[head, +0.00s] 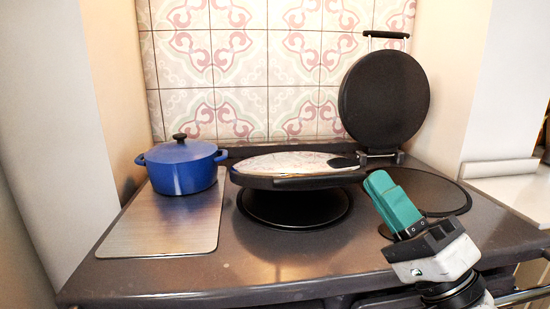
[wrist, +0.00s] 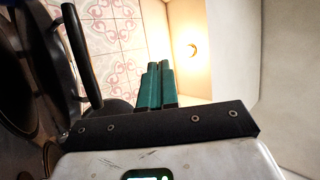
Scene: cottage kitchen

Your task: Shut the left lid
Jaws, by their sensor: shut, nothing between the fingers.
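The left lid (head: 285,164) hangs partly lowered over the left hotplate (head: 294,208), nearly flat, with a dark gap under it. Its shiny top reflects the tiles. The right lid (head: 385,98) stands upright at the back, its dark underside facing front and its handle at the top. My gripper (head: 379,183), with teal fingers, is shut and empty, right of the left lid and in front of the right lid. The shut fingers also show in the wrist view (wrist: 158,66). A dark lid with a black bar handle (wrist: 82,50) is left of them there; which lid is unclear.
A blue pot (head: 182,167) with a black knob stands on the metal plate (head: 160,232) at the left. The right hotplate (head: 432,190) is bare, partly hidden by my gripper. A tiled wall (head: 240,70) closes the back, and side walls flank the stove.

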